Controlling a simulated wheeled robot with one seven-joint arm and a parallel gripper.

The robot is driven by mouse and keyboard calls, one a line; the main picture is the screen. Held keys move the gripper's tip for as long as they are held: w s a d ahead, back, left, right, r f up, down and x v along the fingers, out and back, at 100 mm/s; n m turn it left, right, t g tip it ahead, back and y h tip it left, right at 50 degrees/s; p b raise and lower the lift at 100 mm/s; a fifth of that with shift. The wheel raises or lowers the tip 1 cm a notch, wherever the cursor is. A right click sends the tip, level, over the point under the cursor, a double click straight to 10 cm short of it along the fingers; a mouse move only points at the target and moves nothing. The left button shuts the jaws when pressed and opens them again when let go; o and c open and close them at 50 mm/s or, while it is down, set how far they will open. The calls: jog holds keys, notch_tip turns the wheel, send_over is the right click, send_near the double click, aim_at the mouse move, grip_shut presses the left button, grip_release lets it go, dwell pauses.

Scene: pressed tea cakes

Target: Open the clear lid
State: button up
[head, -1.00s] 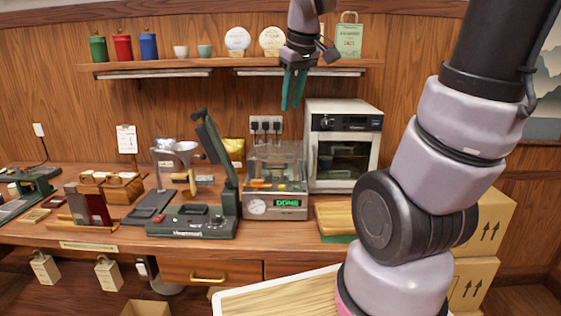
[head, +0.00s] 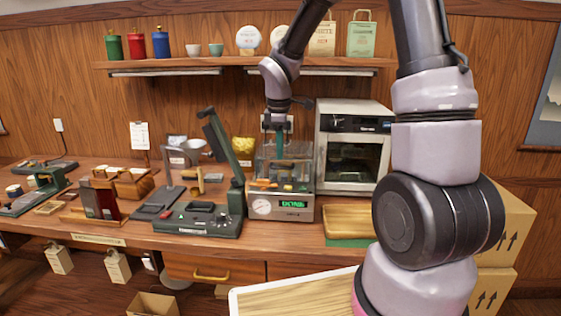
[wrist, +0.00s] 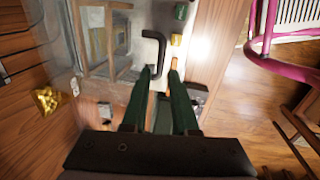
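The clear lid (head: 267,168) sits over a grey machine (head: 296,214) with a dial and a lit green display that appears to read DONE. It appears to be down. My gripper (head: 281,156) points down at the lid, its green fingers partly overlapping it. In the wrist view, the clear lid (wrist: 104,42) is at the left and its black bent handle (wrist: 160,50) lies just beyond my fingertips. My gripper (wrist: 163,72) is open there, with an empty gap between the fingers. The handle's lower end is close to the left fingertip; I cannot tell whether they touch.
A white oven (head: 354,122) stands close on the right of the machine. A dark green press (head: 198,219) with a raised arm stands close on the left. A shelf (head: 215,64) runs above. A wooden board (head: 349,219) lies at the front right.

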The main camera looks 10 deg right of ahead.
aim_at(280, 167)
jog(key=shift+w+d+f, duration=0.1)
jog(key=shift+w+f, duration=0.1)
jog(key=shift+f, duration=0.9)
jog(key=shift+w+f, duration=0.15)
jog(key=shift+f, duration=0.9)
grip_shut()
